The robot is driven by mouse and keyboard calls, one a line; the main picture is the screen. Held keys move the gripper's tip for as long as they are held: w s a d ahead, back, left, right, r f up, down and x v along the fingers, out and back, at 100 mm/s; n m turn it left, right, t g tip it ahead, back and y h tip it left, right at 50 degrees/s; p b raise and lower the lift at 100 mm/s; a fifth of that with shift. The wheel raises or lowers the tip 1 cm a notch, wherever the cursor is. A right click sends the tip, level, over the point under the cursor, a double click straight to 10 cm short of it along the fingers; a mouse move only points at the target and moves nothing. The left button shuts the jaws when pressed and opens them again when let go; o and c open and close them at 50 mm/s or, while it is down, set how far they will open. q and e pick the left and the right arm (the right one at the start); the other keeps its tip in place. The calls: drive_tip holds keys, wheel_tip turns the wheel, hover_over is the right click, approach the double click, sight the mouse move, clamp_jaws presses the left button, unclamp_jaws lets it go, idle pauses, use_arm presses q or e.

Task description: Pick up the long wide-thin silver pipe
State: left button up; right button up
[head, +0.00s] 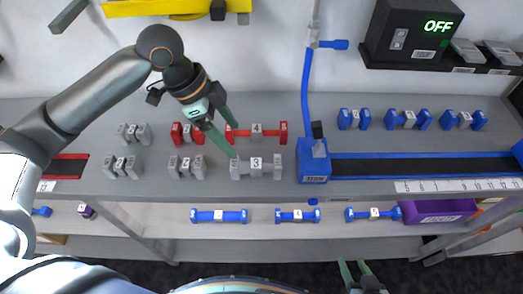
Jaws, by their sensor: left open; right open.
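A long silver pipe (266,165) with a label reading 3 lies on the grey table, just right of and below my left gripper. Shorter silver pipes lie to its left: one (186,166) close by, and two more (122,167) (134,133) further left. My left gripper (236,140) is open and empty, its green fingers spread. The lower fingertip is close to the left end of the long silver pipe; whether it touches cannot be told. The upper fingertip is by the long red pipe (270,132). My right gripper (354,267) is open at the bottom edge, below the table.
A small red pipe (187,133) lies left of the long red one. A blue clamp block (314,165) with a post stands right of the silver pipe. Blue pipes (410,119) lie at the right.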

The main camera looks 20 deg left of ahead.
sight(251, 163)
use_arm(q)
drive_tip(key=x, duration=0.6)
drive_tip(key=shift+s+d+f, duration=0.2)
drive_tip(key=x, duration=0.5)
drive_tip(key=shift+d+f, duration=0.1)
drive_tip(key=shift+f, duration=0.3)
clamp_jaws()
drive_tip(key=shift+r, duration=0.1)
